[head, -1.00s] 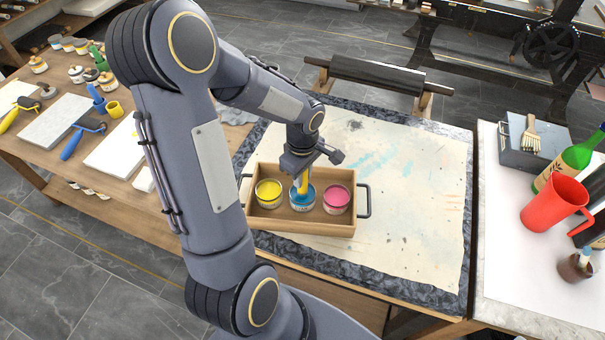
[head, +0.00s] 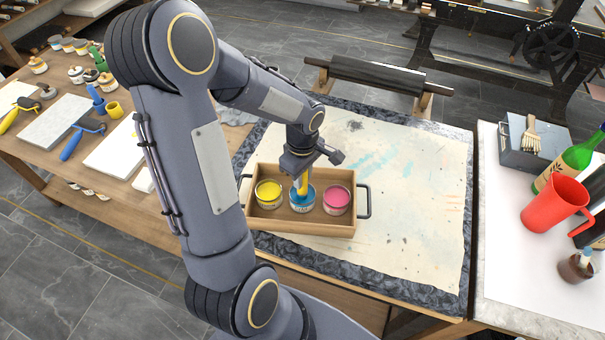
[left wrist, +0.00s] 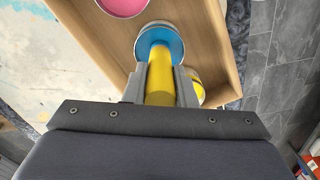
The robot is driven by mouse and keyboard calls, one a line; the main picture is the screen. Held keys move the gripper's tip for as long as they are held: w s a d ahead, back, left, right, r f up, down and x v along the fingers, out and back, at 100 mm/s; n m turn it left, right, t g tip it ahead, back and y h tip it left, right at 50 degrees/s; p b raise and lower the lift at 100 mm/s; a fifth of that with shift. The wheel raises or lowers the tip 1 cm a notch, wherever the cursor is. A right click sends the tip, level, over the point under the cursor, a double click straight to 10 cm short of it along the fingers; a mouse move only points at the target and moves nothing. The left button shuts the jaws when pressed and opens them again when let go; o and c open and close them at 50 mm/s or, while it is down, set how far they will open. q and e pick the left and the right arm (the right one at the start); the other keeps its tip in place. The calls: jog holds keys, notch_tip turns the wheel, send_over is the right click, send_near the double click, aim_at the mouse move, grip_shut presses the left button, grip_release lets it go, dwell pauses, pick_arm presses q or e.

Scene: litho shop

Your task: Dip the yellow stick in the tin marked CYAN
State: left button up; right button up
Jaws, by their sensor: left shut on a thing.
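The yellow stick (head: 303,184) is in my left gripper (head: 299,172), which is shut on it above the tray. In the left wrist view the stick (left wrist: 160,80) runs between the two fingers of the gripper (left wrist: 160,82). Its far end is at the cyan tin (left wrist: 160,36), inside the rim. In the head view the cyan tin (head: 302,204) is the middle one of three, and the stick's lower end is in its blue ink, apparently coloured blue there. The exact depth is hidden. My right gripper is out of view.
The wooden tray (head: 300,226) also holds a yellow tin (head: 268,194) on the left and a magenta tin (head: 336,199) on the right. It has dark end handles. A red jug (head: 553,205) and a green bottle (head: 567,167) stand far right. The sheet right of the tray is clear.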

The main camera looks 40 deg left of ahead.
pick_arm(q)
jog(key=shift+r+p, duration=2.3)
jog(key=shift+r, duration=1.2)
